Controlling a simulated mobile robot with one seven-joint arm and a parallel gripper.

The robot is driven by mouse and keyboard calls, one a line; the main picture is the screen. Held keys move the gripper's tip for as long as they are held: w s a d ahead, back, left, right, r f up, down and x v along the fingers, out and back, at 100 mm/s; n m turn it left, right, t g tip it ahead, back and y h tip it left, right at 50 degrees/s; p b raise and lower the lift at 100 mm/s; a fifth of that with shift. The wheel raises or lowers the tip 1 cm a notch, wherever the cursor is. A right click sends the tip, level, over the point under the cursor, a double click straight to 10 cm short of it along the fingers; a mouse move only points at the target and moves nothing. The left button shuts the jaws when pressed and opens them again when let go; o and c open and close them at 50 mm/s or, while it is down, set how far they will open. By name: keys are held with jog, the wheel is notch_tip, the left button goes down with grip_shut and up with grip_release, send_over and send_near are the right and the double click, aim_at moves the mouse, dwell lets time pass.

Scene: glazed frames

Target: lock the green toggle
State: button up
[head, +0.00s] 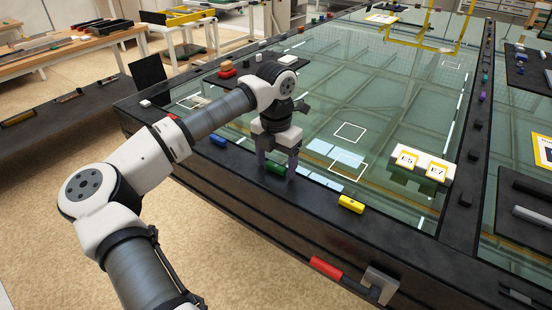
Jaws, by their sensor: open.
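The green toggle (274,168) is a small green block on the dark front rim of the glazed frame. My gripper (277,165) points down over it, with one finger at each side of the green toggle in the head view. The fingers are apart. The right finger seems to hide one end of the toggle. I cannot tell whether either finger touches it.
A red handle (326,268) with a grey bracket (380,284) juts from the front side. White blocks labelled E5 (406,159) and E7 (436,171) stand on the glass.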

jog(key=c, duration=1)
